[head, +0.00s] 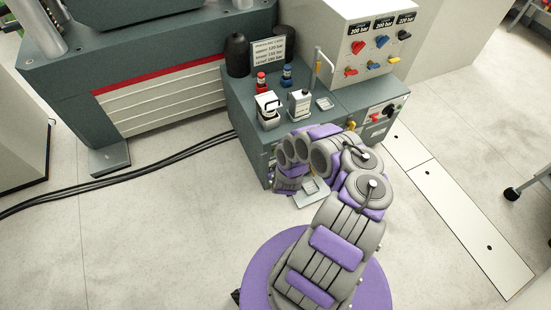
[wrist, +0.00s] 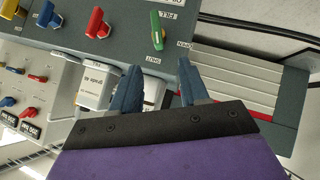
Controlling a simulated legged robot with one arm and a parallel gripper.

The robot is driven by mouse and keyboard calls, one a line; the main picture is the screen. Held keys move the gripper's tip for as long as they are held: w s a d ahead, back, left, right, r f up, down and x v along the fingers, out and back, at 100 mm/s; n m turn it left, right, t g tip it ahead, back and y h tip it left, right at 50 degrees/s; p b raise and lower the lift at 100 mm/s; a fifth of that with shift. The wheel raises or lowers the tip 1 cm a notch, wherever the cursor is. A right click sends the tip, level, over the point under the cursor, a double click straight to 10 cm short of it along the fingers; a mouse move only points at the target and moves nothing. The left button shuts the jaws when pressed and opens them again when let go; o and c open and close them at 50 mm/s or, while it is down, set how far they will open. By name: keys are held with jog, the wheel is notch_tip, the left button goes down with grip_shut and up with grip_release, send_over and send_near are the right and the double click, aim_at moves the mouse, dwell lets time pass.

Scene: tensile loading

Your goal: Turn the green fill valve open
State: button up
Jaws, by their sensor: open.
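The green fill valve (wrist: 157,31) shows in the wrist view as an upright-looking handle on a grey panel. A FILL label is beside its upper end. Its lower end points towards the SHUT label, and the OPEN label is off to its right. My gripper (wrist: 158,84) is open and empty, with its two blue fingers apart below the valve in the wrist view, not touching it. In the head view my arm covers the cabinet's front, so the green valve and my fingertips cannot be made out there.
A red handle (wrist: 97,22) and a blue handle (wrist: 48,14) sit left of the valve on the same panel. White containers (wrist: 95,88) stand near the left finger. In the head view, a control box (head: 355,40) with several knobs rises at the back, and black cables (head: 120,170) cross the floor.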

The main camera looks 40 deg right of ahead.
jog(key=b+x, duration=0.2)
jog(key=x, duration=0.3)
jog(key=b+x, duration=0.2)
jog(key=x, duration=0.4)
jog(key=b+x, duration=0.3)
jog(key=x, duration=0.3)
jog(key=shift+s+d, duration=0.1)
jog(key=shift+d, duration=0.25)
jog(key=shift+w+a+f, duration=0.1)
jog(key=shift+w+a, duration=0.1)
jog(key=shift+a, duration=0.2)
jog(key=shift+d+f, duration=0.25)
jog(key=shift+d, duration=0.35)
jog(key=shift+d+f, duration=0.1)
jog(key=shift+d, duration=0.2)
jog(key=shift+c, duration=1)
jog(key=shift+a+r, duration=0.25)
jog(key=shift+a, duration=0.25)
jog(key=c, duration=0.5)
jog(key=shift+a, duration=0.1)
jog(key=shift+c, duration=0.4)
grip_shut()
